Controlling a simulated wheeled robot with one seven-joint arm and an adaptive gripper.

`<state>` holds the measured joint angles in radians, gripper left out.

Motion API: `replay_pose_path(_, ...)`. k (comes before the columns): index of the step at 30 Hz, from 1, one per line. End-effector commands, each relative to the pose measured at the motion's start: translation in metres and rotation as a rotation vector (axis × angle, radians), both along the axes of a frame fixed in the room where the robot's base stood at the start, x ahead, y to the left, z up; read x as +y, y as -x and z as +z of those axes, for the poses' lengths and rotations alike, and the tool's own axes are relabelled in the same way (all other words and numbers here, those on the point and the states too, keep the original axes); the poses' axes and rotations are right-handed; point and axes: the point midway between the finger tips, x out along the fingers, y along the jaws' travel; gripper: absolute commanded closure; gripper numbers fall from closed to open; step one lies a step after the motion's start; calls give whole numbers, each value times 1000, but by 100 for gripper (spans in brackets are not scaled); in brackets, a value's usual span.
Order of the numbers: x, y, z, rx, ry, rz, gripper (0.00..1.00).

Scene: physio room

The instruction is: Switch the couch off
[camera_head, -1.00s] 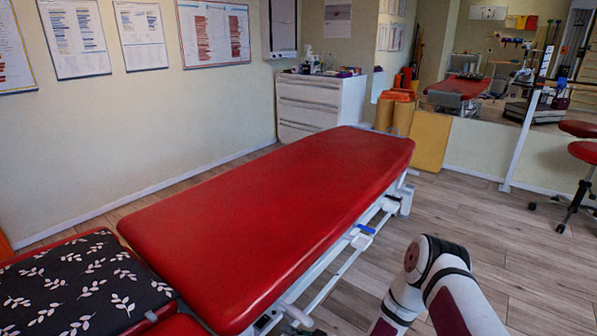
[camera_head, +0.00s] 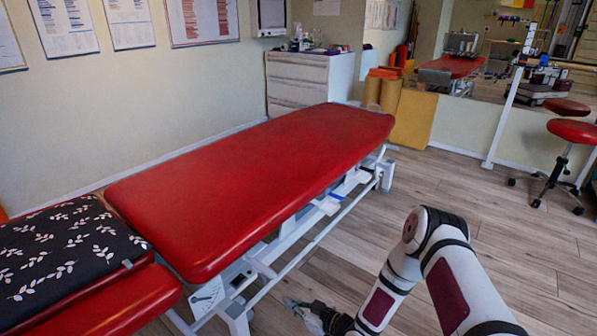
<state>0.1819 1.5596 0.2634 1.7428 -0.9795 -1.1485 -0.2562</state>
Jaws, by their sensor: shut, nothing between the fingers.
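The couch (camera_head: 254,180) is a long red padded treatment couch on a white frame. Its head section at the lower left carries a dark pillow with a pale leaf pattern (camera_head: 62,250). A small blue part (camera_head: 340,189) shows on the frame under the couch's right side. I cannot tell which part is the off switch. My gripper (camera_head: 290,304) is low beside the couch's near right side, above the floor, apart from the frame. It is shut and looks empty.
A white drawer unit (camera_head: 296,85) stands beyond the couch's far end, beside orange rolls (camera_head: 383,88) and a yellow block (camera_head: 413,120). A red stool (camera_head: 570,133) stands at the right. The wooden floor (camera_head: 480,215) right of the couch is clear.

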Motion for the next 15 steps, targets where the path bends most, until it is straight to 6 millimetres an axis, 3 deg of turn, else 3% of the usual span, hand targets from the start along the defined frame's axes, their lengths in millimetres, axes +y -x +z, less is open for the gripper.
replay_pose_path(8,-12,-19,16,22,85,-1,100)
replay_pose_path(15,-32,-42,44,59,210,-18,100)
